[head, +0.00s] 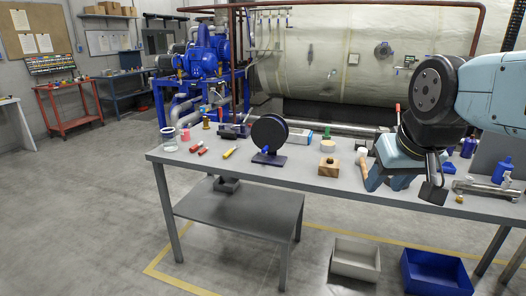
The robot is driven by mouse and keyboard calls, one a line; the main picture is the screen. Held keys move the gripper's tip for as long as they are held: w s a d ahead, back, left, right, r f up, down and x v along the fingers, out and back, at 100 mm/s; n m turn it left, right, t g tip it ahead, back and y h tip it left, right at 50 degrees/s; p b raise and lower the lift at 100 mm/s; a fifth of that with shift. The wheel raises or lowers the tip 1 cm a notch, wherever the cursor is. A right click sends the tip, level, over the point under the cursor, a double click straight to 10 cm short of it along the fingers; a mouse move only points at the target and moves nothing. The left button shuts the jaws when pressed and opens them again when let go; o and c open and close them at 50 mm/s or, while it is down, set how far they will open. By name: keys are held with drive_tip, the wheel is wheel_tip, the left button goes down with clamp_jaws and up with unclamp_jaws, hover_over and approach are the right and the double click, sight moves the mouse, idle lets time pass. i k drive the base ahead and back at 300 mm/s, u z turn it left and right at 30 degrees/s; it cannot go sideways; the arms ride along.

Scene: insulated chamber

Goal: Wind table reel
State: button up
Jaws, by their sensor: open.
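The table reel (270,133) is a black disc standing upright on a small dark base, near the middle of the grey workbench (325,181). A small blue part, perhaps its crank handle, shows low on its front. My gripper (405,186) is at the right, over the front part of the bench and well apart from the reel. It points downward and is open, with nothing seen between its fingers. My arm hides part of the bench behind it.
Red and yellow hand tools (230,152) and a glass jar (169,140) lie left of the reel. A wooden block (328,168) and a mallet (361,160) stand between reel and gripper. Blue bottles (502,170) and metal parts are at right. Grey (355,258) and blue bins (435,273) stand on the floor.

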sight(268, 133)
drive_tip(key=u, duration=0.05)
drive_tip(key=i, duration=1)
drive_tip(key=z, duration=0.05)
